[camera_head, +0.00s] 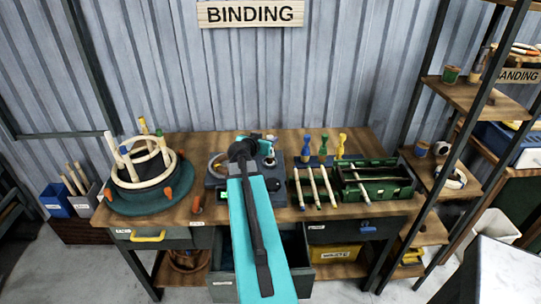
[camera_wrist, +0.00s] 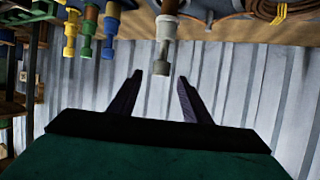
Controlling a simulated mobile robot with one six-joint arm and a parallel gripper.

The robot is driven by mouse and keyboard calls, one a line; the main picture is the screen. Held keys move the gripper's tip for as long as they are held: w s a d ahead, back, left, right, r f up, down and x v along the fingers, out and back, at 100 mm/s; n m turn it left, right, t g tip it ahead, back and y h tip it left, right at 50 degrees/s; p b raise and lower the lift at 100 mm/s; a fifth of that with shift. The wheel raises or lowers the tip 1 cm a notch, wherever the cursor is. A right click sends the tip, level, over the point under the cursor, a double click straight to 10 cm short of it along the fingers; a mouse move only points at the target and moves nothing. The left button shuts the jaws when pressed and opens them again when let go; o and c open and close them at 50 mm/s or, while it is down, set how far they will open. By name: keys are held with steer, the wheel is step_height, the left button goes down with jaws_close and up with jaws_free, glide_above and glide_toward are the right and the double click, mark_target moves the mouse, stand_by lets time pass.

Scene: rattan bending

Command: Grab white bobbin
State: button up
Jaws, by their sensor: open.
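A whitish-grey bobbin (camera_wrist: 166,30) shows at the top middle of the wrist view, which is turned upside down. My gripper (camera_wrist: 160,82) is open and empty, its two dark fingers pointing toward the bobbin. The bobbin's end lies near the gap between the fingertips; I cannot tell whether they touch. In the head view my teal arm covers the middle of the workbench, and I cannot make out the white bobbin or the fingertips there.
Blue, green and yellow bobbins (camera_head: 323,147) stand at the back of the workbench (camera_head: 370,145), right of my arm. A green tray (camera_head: 376,194) lies right of several pale sticks. A round green form with a rattan ring (camera_head: 128,183) stands at the left.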

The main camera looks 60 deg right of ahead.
mark_target(270, 137)
steer(key=shift+p+x, duration=0.5)
steer(key=shift+x, duration=1.25)
steer(key=shift+d, duration=0.15)
steer(key=p+x, duration=0.2)
steer(key=shift+w+d+f, duration=0.1)
steer(key=shift+w+d, duration=0.05)
steer(key=shift+d, duration=0.1)
steer(key=shift+p+x, duration=0.75)
steer(key=shift+x, duration=0.45)
steer(key=shift+f, duration=0.15)
jaws_close()
